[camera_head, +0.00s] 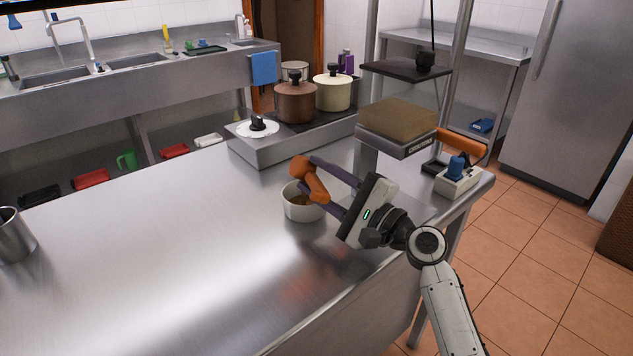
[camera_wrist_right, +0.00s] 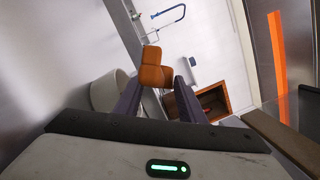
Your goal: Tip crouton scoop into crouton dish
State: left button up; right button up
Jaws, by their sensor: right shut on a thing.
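My right gripper (camera_head: 335,190) reaches in from the right and is shut on an orange-brown, blocky crouton scoop (camera_head: 312,184). The scoop is tilted over the white, round crouton dish (camera_head: 303,211) on the steel counter. Some brown content shows inside the dish, partly hidden by the scoop and fingers. In the right wrist view the scoop (camera_wrist_right: 153,72) sits between the dark fingertips, and the pale dish (camera_wrist_right: 106,94) is beside it to the left. I cannot tell whether the scoop touches the dish or still holds anything. My left gripper is not in view.
A low steel stove (camera_head: 270,148) with a brown pot (camera_head: 295,103) and a cream pot (camera_head: 333,93) stands behind the dish. A brown-topped appliance (camera_head: 398,118) is at the back right. A metal container (camera_head: 14,238) stands far left. The counter's middle is clear.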

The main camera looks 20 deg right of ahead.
dwell(0.3)
jog(key=n+p, duration=0.1)
jog(key=p, duration=0.1)
jog(key=r+n+g+p, duration=0.1)
jog(key=n+p, duration=0.1)
jog(key=p, duration=0.1)
jog(key=shift+a, duration=0.35)
jog(key=shift+a+f+n+g+h, duration=0.1)
jog(key=shift+n+g+h, duration=0.2)
jog(key=shift+n+g, duration=0.1)
jog(key=shift+f, duration=0.1)
jog(key=shift+a+f+n+g+h, duration=0.15)
jog(key=shift+a+n+g+h, duration=0.15)
jog(key=shift+n, duration=0.5)
jog(key=shift+a+n+g+h, duration=0.3)
jog(key=shift+n+g+h, duration=0.15)
jog(key=shift+n, duration=0.45)
jog(key=shift+a+f+n+g+h, duration=0.15)
jog(key=shift+a+n+g+h, duration=0.1)
jog(key=shift+n+h, duration=0.3)
